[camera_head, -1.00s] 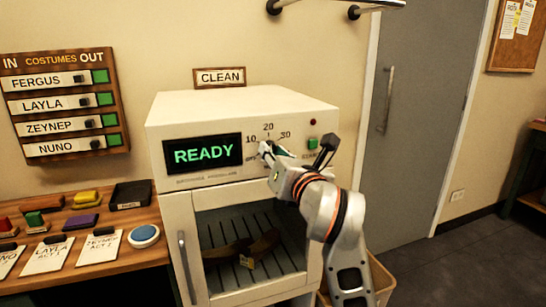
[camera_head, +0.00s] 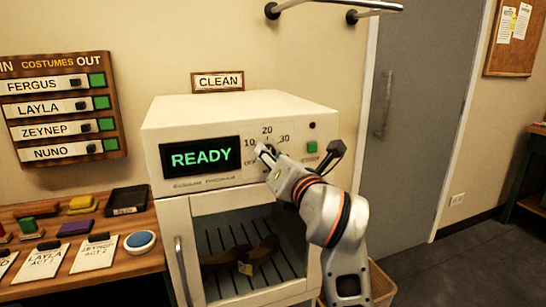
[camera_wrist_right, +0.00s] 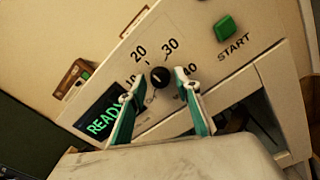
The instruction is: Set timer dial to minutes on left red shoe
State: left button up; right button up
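The timer dial (camera_wrist_right: 160,77) is a round black knob on the cream cabinet's front, ringed by printed numbers including 10, 20, 30 and 40. In the right wrist view it sits between the spread fingertips of my right gripper (camera_wrist_right: 159,84), with gaps showing on both sides. Its pointer setting is too small to read. In the head view my right gripper (camera_head: 264,153) covers the dial. Dark brown shoe-like items (camera_head: 262,250) with a small pale tag lie on the rack behind the cabinet window. No clearly red shoe shows. My left gripper is out of view.
A green START button (camera_head: 312,147) is right of the dial. A display (camera_head: 200,158) reads READY. A CLEAN sign (camera_head: 218,82) is above the cabinet. A table (camera_head: 150,262) with cards and colored blocks stands left, under the IN/OUT costume board (camera_head: 62,108).

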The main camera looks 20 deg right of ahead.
dwell(0.3)
jog(key=s, duration=0.7)
jog(key=shift+s+d, duration=0.15)
jog(key=shift+s, duration=0.1)
